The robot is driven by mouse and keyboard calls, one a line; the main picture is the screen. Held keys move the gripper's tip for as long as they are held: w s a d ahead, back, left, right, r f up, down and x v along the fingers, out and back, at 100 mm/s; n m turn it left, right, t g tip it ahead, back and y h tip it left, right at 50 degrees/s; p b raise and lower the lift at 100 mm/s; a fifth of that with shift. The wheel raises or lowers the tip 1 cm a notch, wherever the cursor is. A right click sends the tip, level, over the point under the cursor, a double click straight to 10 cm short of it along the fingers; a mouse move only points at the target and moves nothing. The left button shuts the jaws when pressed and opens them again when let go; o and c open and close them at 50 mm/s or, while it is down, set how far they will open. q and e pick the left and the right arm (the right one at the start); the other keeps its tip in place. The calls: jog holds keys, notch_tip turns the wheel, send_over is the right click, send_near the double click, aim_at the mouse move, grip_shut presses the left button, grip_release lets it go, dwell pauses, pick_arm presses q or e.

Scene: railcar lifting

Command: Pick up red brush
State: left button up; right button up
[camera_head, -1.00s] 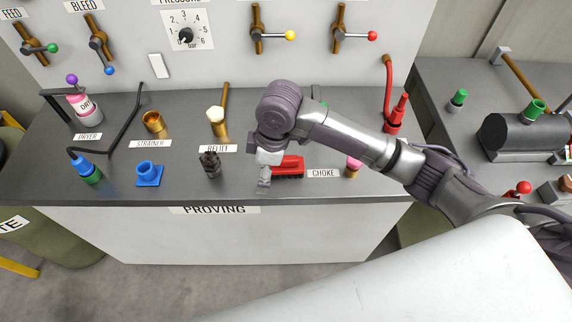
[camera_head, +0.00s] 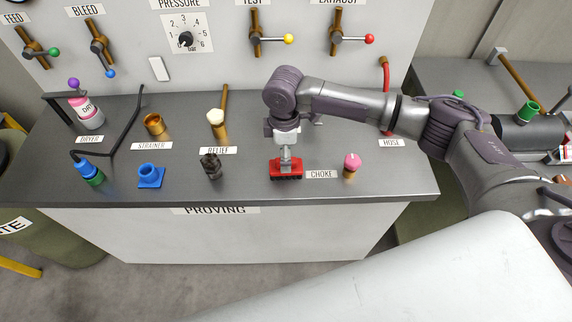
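The red brush (camera_head: 286,174) lies on the grey bench top, just left of the CHOKE label, with its dark bristles toward the front edge. My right arm comes in from the right. Its gripper (camera_head: 286,160) points down directly over the middle of the brush, and the fingers overlap it in the picture. I cannot tell whether the fingers touch or grip it. Part of the brush's top is hidden behind the gripper. My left gripper is not in view.
A pink-topped brass part (camera_head: 351,166) stands right of the brush, and a dark fitting (camera_head: 211,166) stands to its left. A blue fitting (camera_head: 151,175) is further left. A white panel with levers (camera_head: 220,60) rises behind the bench (camera_head: 250,187).

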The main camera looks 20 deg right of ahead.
jog(key=f, duration=0.1)
jog(key=f+p, duration=0.1)
jog(key=f, duration=0.1)
jog(key=f+p, duration=0.1)
jog(key=f, duration=0.1)
jog(key=shift+s+d, duration=0.1)
jog(key=shift+s, duration=0.15)
jog(key=shift+f, duration=0.25)
jog(key=c, duration=1.3)
jog(key=shift+r, duration=0.1)
jog(key=shift+w+r, duration=0.1)
jog(key=shift+r, duration=0.55)
notch_tip(320, 180, up, 3)
jog(key=shift+d+f+b, duration=0.1)
jog(key=shift+d+b, duration=0.05)
jog(key=shift+b, duration=0.7)
jog(key=shift+s+d+r+b, duration=0.45)
jog(key=shift+s+d+r, duration=0.6)
jog(key=shift+d, duration=0.6)
jog(key=shift+s+d+r+b, duration=0.45)
jog(key=shift+s+d+r, duration=0.35)
jog(key=shift+d+r, duration=0.7)
jog(key=shift+s+d+r+b, duration=0.45)
jog(key=shift+s+d+r, duration=0.5)
jog(key=shift+d, duration=0.9)
